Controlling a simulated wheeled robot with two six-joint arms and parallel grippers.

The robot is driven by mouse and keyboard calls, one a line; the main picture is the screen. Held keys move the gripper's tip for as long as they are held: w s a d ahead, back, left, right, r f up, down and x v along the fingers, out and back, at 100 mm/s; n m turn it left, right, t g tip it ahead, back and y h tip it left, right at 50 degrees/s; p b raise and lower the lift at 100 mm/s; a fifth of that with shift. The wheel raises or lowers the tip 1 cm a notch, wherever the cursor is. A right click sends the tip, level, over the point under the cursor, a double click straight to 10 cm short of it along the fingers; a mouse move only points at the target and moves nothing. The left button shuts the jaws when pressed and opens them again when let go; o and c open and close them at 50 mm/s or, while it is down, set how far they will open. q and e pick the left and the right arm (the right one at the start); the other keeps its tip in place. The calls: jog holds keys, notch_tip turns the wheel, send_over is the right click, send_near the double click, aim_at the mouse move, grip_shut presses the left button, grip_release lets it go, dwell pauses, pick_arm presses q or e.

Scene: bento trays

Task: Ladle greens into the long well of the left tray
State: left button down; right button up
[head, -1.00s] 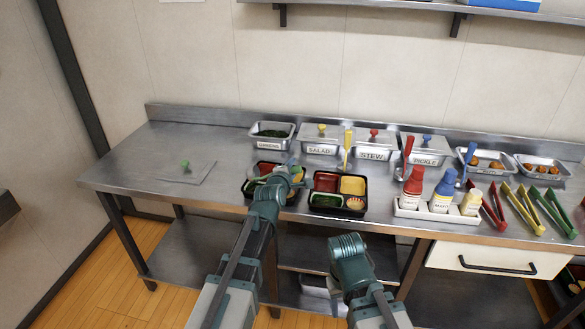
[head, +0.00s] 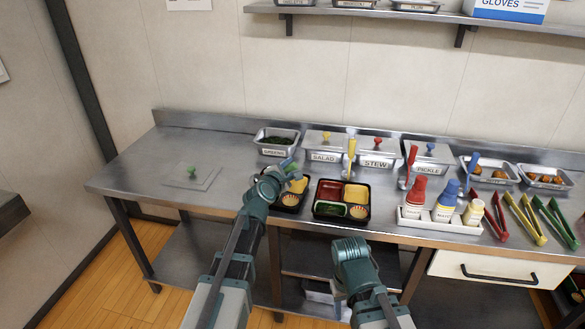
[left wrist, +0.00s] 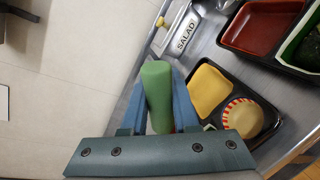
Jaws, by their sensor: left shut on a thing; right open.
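The greens pan (head: 276,141), labelled GREENS, is open at the back of the counter with dark leaves inside. The left tray (head: 303,203) is black and largely hidden behind my left arm. Its yellow well (left wrist: 210,90) and a round striped cup (left wrist: 243,118) show in the left wrist view. Its long well is hidden. My left gripper (head: 288,169) is above the back of this tray, in front of the greens pan, shut on a green handle (left wrist: 156,90). The ladle's bowl end is not clearly visible. My right gripper (head: 350,246) is open, low in front of the counter.
A second tray (head: 341,217) stands right of the left tray. Lidded salad (head: 323,156), stew (head: 374,162) and pickle (head: 428,169) pans line the back. A bottle rack (head: 438,224) and tongs are at right. A green-knobbed lid (head: 191,179) lies left; counter around it is clear.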

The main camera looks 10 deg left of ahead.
pick_arm(q)
jog(key=a+r+n+t+h+p, duration=0.1)
jog(key=a+r+n+h+p, duration=0.1)
jog(key=a+r+n+p, duration=0.3)
jog(key=shift+w+a+r+n+t, duration=0.15)
jog(key=shift+a+r+n+t, duration=0.25)
jog(key=shift+a+r+n, duration=2.1)
jog(key=shift+w+a+r, duration=0.1)
jog(key=shift+r, duration=0.05)
